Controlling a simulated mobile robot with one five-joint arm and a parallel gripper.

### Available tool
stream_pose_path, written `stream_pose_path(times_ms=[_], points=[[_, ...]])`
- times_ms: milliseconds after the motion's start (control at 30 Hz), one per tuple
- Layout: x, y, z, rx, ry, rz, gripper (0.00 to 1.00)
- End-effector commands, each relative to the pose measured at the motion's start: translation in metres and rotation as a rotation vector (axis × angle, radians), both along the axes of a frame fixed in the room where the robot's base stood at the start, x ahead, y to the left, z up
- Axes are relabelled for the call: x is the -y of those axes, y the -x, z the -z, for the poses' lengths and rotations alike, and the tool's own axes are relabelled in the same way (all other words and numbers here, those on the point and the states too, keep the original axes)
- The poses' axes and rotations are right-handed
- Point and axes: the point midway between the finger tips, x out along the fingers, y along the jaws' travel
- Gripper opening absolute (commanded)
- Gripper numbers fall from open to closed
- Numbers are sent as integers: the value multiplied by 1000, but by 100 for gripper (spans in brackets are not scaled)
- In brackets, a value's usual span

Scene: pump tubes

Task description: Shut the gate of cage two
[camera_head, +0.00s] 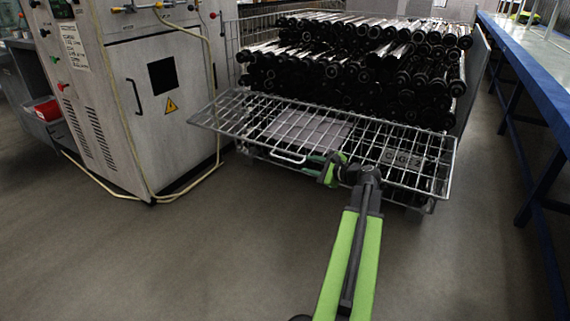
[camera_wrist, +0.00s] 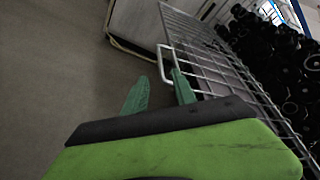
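Cage two is a wire cage (camera_head: 229,55) full of black and silver tubes. Its gate (camera_head: 228,118) is a wire mesh panel, swung down and sticking out from the cage front; the mesh also shows in the wrist view (camera_wrist: 220,65). Faint lettering ending in 2 is on its right part. The pale loop handle (camera_head: 287,158) is at the gate's outer edge, and in the wrist view (camera_wrist: 163,57) it lies just beyond the fingertips. My gripper (camera_head: 313,164) is right of the handle, fingers apart and empty in the wrist view (camera_wrist: 158,77). Whether a finger touches the handle, I cannot tell.
A grey machine cabinet (camera_head: 165,140) with a yellow cable stands close to the gate's left side. A blue-edged workbench (camera_head: 535,75) runs along the right. The grey floor (camera_head: 230,250) in front is clear. The tubes (camera_head: 350,75) are piled high behind the gate.

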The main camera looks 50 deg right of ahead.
Motion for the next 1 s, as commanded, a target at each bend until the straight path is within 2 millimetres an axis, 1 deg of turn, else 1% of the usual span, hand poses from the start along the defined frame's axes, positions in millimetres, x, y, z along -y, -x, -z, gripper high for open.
stream_pose_path(times_ms=[33,300,400,500,667,933,967,1000], points=[[2,-15,8,0,0,-3,33],[4,-81,27,1,-1,-3,33],[5,-102,32,1,-1,-3,33],[5,-117,36,0,0,-1,33],[5,-128,38,0,0,0,33],[5,-130,38,0,0,0,33],[5,-130,38,0,-1,0,30],[5,-130,38,0,-1,0,25]])
